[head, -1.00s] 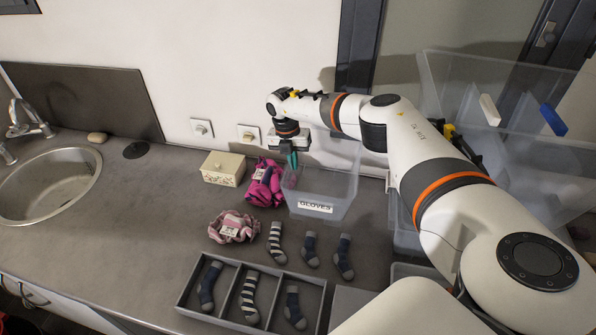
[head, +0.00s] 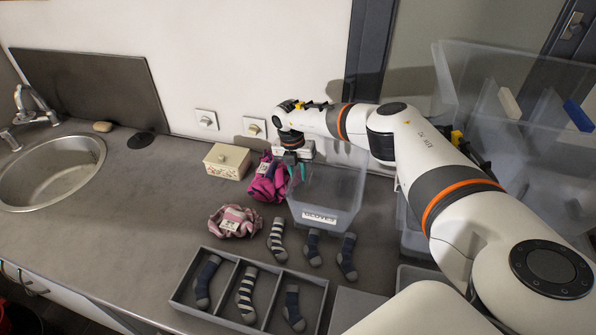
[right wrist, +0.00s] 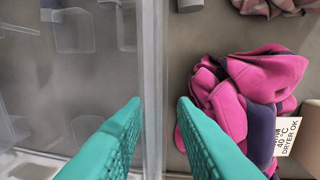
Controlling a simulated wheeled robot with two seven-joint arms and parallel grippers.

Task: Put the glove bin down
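The clear glove bin (head: 328,190) with a "GLOVES" label stands upright, apparently on the counter, right of the pink gloves (head: 268,182). My right gripper (head: 297,172) is at its upper left side. In the right wrist view, the teal fingers (right wrist: 158,105) sit either side of the bin's clear wall (right wrist: 153,60), with a gap visible, so they look open. The pink gloves (right wrist: 235,100) with a care tag lie just outside that wall. My left gripper is out of view.
A floral box (head: 228,161) stands behind the gloves. A pink striped bundle (head: 236,221), loose socks (head: 277,240) and a divided grey sock tray (head: 213,311) lie in front. Large clear bins (head: 480,130) stand at right. Counter toward the sink (head: 50,172) is mostly clear.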

